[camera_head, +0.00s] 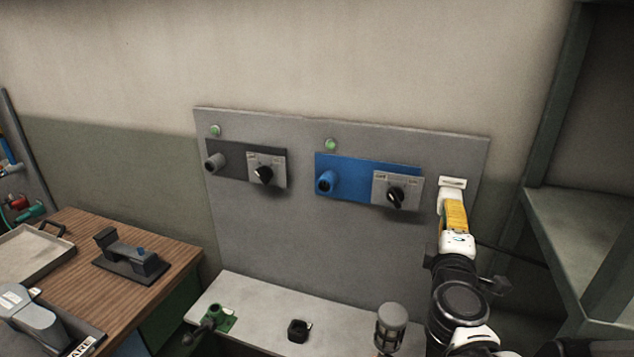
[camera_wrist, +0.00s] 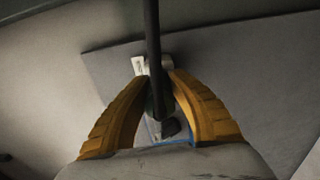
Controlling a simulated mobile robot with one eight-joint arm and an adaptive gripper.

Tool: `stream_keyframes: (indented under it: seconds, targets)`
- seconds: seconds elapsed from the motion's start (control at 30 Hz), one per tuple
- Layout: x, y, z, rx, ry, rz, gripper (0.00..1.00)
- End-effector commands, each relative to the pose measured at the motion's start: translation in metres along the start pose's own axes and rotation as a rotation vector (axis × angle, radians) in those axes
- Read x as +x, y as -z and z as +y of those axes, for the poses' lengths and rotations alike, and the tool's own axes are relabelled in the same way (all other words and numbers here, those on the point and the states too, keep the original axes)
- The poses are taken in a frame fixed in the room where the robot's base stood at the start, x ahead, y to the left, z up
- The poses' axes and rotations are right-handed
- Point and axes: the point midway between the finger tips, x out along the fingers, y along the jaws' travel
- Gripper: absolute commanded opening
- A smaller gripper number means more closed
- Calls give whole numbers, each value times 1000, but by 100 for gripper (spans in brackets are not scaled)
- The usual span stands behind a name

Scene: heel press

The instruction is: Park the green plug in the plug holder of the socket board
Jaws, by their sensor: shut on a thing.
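The grey socket board (camera_head: 300,235) stands upright against the wall, with a blue socket plate (camera_head: 368,164) and a dark grey socket plate (camera_head: 228,160). My gripper (camera_head: 453,205), with yellow fingers, is raised at the board's right edge. It is shut on a dark thing mostly hidden between the fingers; no green shows on it. A black cord-like length (camera_wrist: 153,45) runs between the fingers in the wrist view. A pale block (camera_head: 453,182) shows just above the fingertips; I cannot tell if it is the plug holder or touches the held thing.
A pale ledge (camera_head: 258,297) below the board carries a green piece with a dark handle (camera_head: 218,319), a small black holder (camera_head: 298,330) and a grey cylinder (camera_head: 391,318). A wooden bench (camera_head: 165,255) stands left. A grey-green shelf frame (camera_head: 575,225) is close on the right.

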Motion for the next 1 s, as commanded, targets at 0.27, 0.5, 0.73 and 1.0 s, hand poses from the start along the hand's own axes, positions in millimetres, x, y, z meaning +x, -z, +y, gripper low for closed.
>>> stream_keyframes:
  seconds: [0.27, 0.5, 0.73, 1.0]
  targets:
    - [6, 0, 0, 0, 0, 0, 0]
    - [6, 0, 0, 0, 0, 0, 46]
    - [2, 0, 0, 0, 0, 1, 46]
    - [-45, 1, 0, 0, 0, 4, 46]
